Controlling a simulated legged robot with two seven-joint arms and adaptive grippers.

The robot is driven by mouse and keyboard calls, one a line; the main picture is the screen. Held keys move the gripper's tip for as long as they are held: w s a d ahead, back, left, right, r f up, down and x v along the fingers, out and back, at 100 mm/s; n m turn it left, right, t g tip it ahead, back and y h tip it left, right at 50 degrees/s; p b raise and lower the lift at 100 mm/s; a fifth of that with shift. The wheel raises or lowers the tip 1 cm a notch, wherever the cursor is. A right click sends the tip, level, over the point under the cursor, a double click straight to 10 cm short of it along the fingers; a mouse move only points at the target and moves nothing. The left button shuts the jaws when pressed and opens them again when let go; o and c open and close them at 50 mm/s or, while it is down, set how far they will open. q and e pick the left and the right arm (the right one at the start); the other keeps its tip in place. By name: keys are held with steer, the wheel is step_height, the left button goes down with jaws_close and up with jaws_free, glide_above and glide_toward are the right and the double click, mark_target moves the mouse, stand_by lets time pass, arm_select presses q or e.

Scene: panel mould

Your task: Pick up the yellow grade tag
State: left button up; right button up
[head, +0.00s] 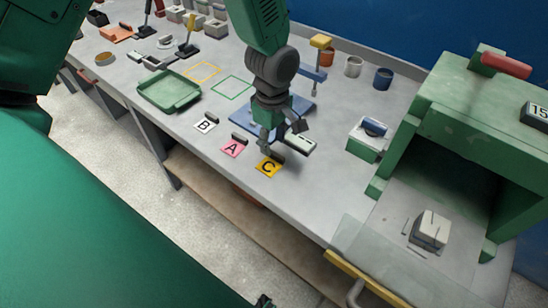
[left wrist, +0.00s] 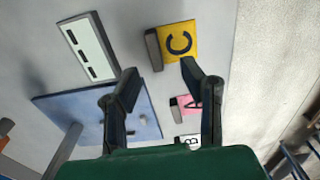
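The yellow grade tag (head: 268,168), marked with a black C, lies flat on the grey bench near its front edge. In the left wrist view the yellow tag (left wrist: 181,43) has a dark raised grip block along one side. My left gripper (head: 282,138) points down just behind the tag, low over the bench. In the left wrist view my left gripper (left wrist: 160,70) is open, with nothing between its fingers, and the tag lies beyond the fingertips. My right gripper is not in view.
A pink A tag (head: 235,147) and white B tag (head: 205,125) lie in a row beside the yellow one. A white labelled block (head: 299,144) and blue plate (head: 243,121) are close to the gripper. A green press (head: 455,100) stands right; a green tray (head: 168,90) sits left.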

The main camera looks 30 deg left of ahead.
mark_target(274, 153)
arm_select(q)
steer(key=f, duration=0.4)
steer(key=shift+w+a, duration=0.15)
steer(key=shift+w, duration=0.15)
steer(key=shift+f, duration=0.3)
steer(key=shift+d, duration=0.5)
steer(key=c, duration=0.6)
steer(key=shift+a, duration=0.15)
jaws_close()
steer(key=shift+a, duration=0.2)
